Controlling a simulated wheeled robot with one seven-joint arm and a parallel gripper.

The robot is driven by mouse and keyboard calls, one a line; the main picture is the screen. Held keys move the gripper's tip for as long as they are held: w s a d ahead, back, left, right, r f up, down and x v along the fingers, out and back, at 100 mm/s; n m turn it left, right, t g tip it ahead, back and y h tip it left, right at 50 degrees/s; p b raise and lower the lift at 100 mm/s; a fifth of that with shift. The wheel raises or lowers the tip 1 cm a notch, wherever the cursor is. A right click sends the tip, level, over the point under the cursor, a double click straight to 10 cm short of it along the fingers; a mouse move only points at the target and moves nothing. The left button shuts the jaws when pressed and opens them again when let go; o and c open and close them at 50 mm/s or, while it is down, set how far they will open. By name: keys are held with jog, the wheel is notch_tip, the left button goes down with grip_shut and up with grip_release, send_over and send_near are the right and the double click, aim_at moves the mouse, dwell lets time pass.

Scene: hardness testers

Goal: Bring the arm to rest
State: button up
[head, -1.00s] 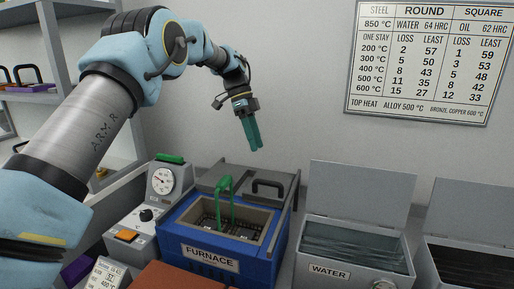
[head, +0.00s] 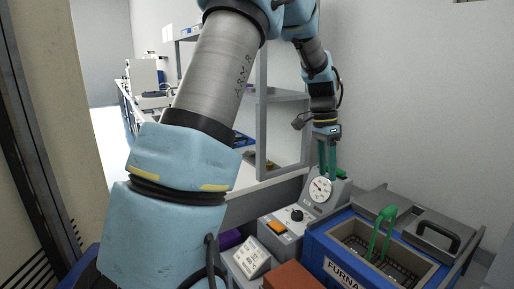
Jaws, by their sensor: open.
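My gripper (head: 327,172) hangs from my blue arm with its green fingers pointing down. It is open, with nothing seen between the fingers. In the picture its tips overlap the area just behind and above the control box's round dial (head: 320,189); I cannot tell the exact gap. My raised arm fills the middle of the view and hides part of the shelf and bench behind it.
A blue furnace (head: 335,268) stands lower right, its lid (head: 410,222) slid back. A basket with a green handle (head: 387,212) sits in its opening. A grey shelf (head: 262,110) stands behind my arm. A reddish-brown block (head: 292,277) lies in front.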

jog(key=s+a+f+n+t, duration=0.1)
jog(key=s+a+n, duration=0.3)
jog(key=a, duration=0.4)
jog(key=s+a+f+n+t, duration=0.1)
jog(key=s+a+f+n, duration=0.1)
jog(key=s+a+n, duration=0.3)
jog(key=s+a+f+n+t+y, duration=0.1)
jog(key=s+a+n, duration=0.3)
jog(key=a, duration=0.9)
jog(key=shift+s+a+f+n, duration=0.15)
jog(key=shift+s+f+n, duration=0.05)
jog(key=shift+n, duration=0.4)
